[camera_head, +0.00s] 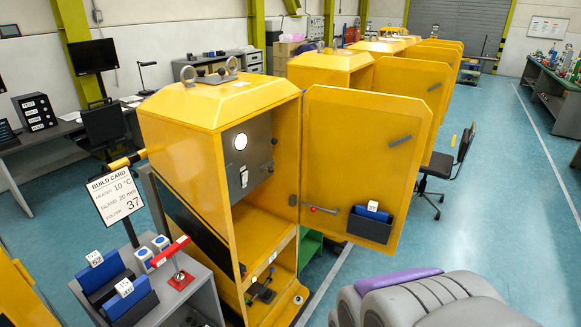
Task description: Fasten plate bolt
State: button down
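A yellow cabinet (185,145) stands left of centre with its door (365,125) swung open to the right. Inside its upper part is a grey plate (247,155) with a white round disc (240,141). Small dark fittings show on the plate's right and lower edges; I cannot tell which of them is the plate bolt or whether it is tight. A dark fixture (262,292) sits on the cabinet's low shelf. My gripper is not in view.
A grey cart (195,293) at the lower left holds blue bins (100,273) and a red-handled lever (171,252). A build card (116,194) stands above it. The open door carries a dark bin (369,226). Blue floor (485,215) is clear on the right.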

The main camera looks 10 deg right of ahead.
aim_at(270, 169)
jog(key=i+j+u, duration=0.15)
jog(key=i+j, duration=0.15)
jog(key=i+j+u, duration=0.1)
jog(key=i+j, duration=0.15)
jog(key=i, duration=0.25)
